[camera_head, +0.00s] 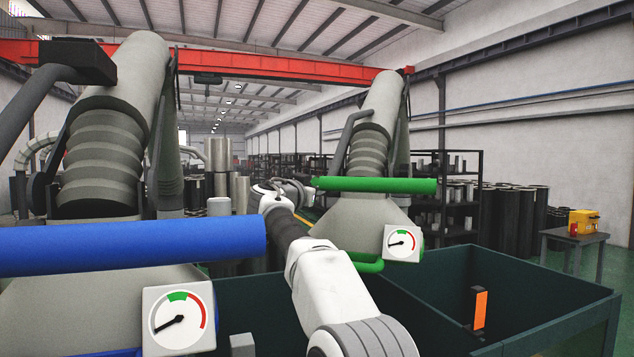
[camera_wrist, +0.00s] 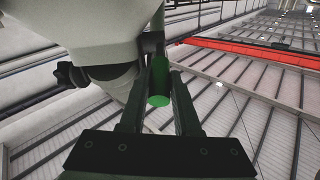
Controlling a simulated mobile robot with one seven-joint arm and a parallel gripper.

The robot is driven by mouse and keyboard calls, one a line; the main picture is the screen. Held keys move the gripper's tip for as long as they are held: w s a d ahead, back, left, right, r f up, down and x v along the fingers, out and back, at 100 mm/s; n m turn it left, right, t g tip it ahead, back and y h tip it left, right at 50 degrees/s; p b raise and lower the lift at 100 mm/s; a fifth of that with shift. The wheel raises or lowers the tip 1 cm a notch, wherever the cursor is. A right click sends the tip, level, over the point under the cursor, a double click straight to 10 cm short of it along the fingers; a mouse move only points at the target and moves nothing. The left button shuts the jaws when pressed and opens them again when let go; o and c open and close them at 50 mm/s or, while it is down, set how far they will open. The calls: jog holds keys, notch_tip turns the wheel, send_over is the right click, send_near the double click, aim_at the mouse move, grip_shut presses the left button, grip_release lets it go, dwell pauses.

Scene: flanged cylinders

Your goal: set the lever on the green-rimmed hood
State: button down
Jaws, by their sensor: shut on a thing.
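The green-rimmed hood (camera_head: 365,222) stands right of centre in the head view, with a curved green rim (camera_head: 368,263) at its bottom. A thick green bar (camera_head: 385,186) runs level across its front; I take this as the lever. A round gauge (camera_head: 402,243) on the hood has its needle pointing left and slightly down, outside the green arc. My arm reaches toward the bar's left end. In the wrist view my gripper (camera_wrist: 157,92) is shut on the green bar, whose round end (camera_wrist: 158,100) shows between the fingers.
A second hood with a blue bar (camera_head: 120,248) and its own gauge (camera_head: 179,318) stands close on the left. Dark green bins (camera_head: 530,268) lie below, with an orange piece (camera_head: 480,308) inside. A yellow box (camera_head: 583,222) sits on a table at right.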

jog(key=r+g+p, duration=0.1)
jog(key=p, duration=0.2)
jog(key=shift+w+r, duration=0.1)
jog(key=shift+r, duration=0.25)
jog(key=shift+w+r+y+p, duration=0.1)
jog(key=shift+y+p, duration=0.2)
jog(key=shift+p, duration=0.3)
jog(key=shift+g+p, duration=0.4)
jog(key=shift+g, duration=0.1)
jog(key=c, duration=0.6)
grip_release()
jog(key=shift+d, duration=0.1)
